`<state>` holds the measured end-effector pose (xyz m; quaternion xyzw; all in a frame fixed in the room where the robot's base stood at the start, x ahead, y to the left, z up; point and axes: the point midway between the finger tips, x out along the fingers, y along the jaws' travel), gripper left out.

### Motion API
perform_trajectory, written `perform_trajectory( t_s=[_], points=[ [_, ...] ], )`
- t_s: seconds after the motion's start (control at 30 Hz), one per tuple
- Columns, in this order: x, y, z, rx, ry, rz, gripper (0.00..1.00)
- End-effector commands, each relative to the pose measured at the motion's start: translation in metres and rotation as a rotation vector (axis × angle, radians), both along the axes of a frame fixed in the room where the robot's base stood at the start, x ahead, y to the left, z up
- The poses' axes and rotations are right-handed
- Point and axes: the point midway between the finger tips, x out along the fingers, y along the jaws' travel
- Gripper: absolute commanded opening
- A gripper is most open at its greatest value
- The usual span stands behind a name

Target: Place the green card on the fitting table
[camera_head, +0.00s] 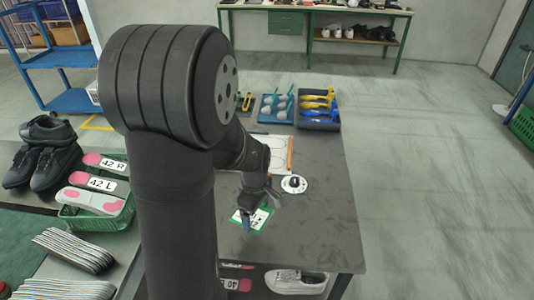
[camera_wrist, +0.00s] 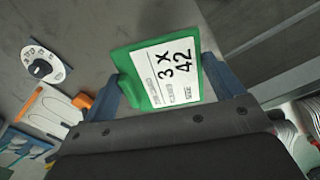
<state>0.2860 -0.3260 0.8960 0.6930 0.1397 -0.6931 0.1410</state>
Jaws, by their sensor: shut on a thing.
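The green card (camera_head: 262,215) has a white label; in the wrist view the card (camera_wrist: 128,62) reads "3 X 42". My gripper (camera_head: 246,216) is shut on it, with one blue-grey finger against each side edge in the wrist view. The card is over the front part of the dark grey fitting table (camera_head: 325,225). I cannot tell whether it touches the table top or is just above it. My arm hides part of the table's left side.
A round white dial (camera_head: 294,184) lies behind the card. Further back are a white sheet with outlines (camera_head: 278,150), a blue tool tray (camera_head: 275,107) and a dark bin (camera_head: 320,122). A green basket of insoles (camera_head: 75,213) stands left. The table's right side is clear.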

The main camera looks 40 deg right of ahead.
Motion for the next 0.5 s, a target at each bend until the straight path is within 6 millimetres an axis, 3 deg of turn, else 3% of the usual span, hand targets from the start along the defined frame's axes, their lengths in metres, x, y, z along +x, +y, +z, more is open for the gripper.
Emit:
perform_trajectory(
  t_s=[0.17, 0.5],
  points=[
    [0.015, 0.008, -0.013, 0.001, 0.002, -0.004, 0.57],
    [0.084, 0.037, -0.058, 0.001, 0.002, -0.003, 0.57]
  ],
)
